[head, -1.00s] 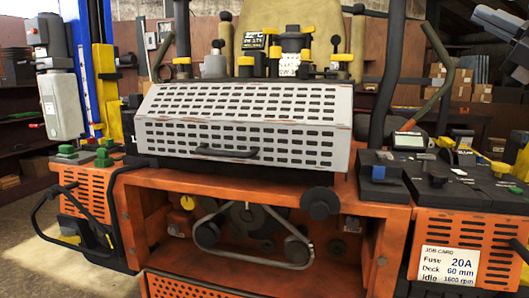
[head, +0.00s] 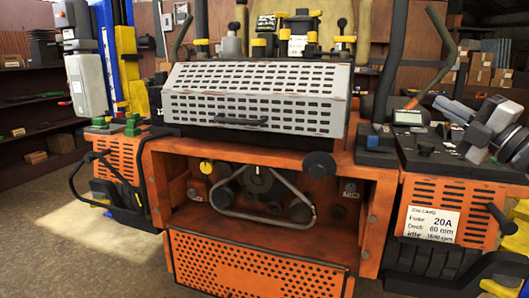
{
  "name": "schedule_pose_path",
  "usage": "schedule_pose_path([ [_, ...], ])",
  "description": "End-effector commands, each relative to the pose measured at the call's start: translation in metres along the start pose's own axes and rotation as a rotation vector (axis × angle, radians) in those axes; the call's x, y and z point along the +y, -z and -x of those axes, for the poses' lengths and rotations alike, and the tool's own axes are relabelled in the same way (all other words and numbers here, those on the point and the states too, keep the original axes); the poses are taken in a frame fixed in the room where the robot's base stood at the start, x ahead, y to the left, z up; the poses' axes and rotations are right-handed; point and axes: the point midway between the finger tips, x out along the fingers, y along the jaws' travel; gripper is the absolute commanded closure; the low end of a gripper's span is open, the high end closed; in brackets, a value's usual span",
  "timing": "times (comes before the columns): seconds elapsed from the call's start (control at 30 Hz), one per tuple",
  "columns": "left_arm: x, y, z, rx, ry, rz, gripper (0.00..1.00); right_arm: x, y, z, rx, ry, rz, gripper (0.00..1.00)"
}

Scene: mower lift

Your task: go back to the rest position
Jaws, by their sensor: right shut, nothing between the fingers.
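My left gripper is not in view. The orange mower (head: 262,258) stands ahead, with its grey slotted cover (head: 255,95) down and its belt (head: 240,215) visible in the open bay below.
A job card (head: 432,224) is on the right orange panel. Shelves (head: 35,110) line the left wall. The floor (head: 60,250) at the front left is clear.

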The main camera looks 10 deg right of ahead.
Motion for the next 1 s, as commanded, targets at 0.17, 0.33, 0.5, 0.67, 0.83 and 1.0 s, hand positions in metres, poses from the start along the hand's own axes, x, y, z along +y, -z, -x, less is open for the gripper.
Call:
schedule_pose_path([
  [0.17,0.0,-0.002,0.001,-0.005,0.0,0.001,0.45,-0.125,0.047,0.018,-0.043,0.143,-0.292,1.0],
  [0.33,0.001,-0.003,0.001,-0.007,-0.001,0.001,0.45,-0.231,0.113,0.058,-0.121,0.289,-0.59,1.0],
  [0.5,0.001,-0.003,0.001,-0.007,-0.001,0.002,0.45,-0.313,0.196,0.115,-0.243,0.437,-0.901,1.0],
  [0.67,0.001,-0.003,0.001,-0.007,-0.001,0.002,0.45,-0.362,0.285,0.179,-0.413,0.569,-1.208,1.0],
  [0.83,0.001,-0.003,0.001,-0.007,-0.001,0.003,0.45,-0.378,0.365,0.237,-0.625,0.672,-1.488,1.0],
  [1.0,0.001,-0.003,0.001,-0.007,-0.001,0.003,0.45,-0.378,0.406,0.266,-0.767,0.717,-1.636,1.0],
])
